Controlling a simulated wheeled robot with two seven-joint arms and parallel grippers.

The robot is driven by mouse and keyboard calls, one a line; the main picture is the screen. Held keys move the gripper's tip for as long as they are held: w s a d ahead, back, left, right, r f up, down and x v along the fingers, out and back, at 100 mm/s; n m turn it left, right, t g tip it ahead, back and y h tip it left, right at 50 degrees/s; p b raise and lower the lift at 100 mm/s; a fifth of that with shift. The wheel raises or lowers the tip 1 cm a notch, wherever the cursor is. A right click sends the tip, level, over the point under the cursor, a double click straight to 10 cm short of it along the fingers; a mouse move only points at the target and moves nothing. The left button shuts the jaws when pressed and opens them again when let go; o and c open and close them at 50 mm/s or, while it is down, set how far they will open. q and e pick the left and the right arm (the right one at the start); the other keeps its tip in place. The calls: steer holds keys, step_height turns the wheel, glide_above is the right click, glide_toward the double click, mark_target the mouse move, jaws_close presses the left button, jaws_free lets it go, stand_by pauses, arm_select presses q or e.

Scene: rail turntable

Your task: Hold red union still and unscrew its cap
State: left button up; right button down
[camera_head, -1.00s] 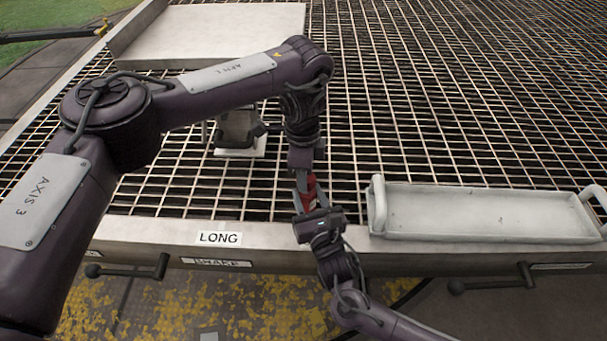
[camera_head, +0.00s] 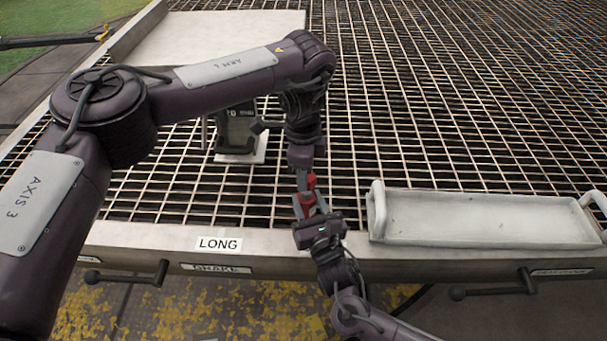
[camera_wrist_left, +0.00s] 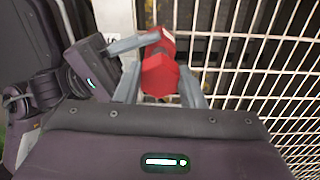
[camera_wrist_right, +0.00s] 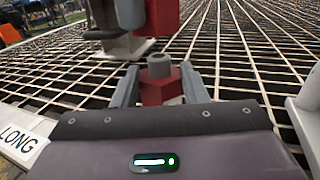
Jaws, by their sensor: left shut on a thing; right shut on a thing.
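The red union shows as two red pieces. My left gripper (camera_head: 306,181) is shut on the upper red piece (camera_head: 310,182), which shows as a red hexagonal part in the left wrist view (camera_wrist_left: 160,75). My right gripper (camera_head: 309,211) is shut on the lower red piece (camera_head: 306,202). In the right wrist view this piece (camera_wrist_right: 161,87) has a grey round stub on top, and the other red piece (camera_wrist_right: 163,14) is above it with a visible gap. I cannot tell for sure which piece is the cap. My fingers partly hide both.
A white tray (camera_head: 481,236) with raised end handles lies on the right of the grid table. A dark device on a white base (camera_head: 240,157) stands behind my left arm. A LONG label (camera_head: 219,244) marks the front edge. The grid behind is mostly clear.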

arm_select(q)
steer(key=shift+w+r, duration=0.1)
steer(key=shift+r, duration=1.9)
arm_select(e)
steer(key=c, duration=0.8)
jaws_free()
steer(key=shift+o, duration=0.2)
steer(key=v, duration=1.2)
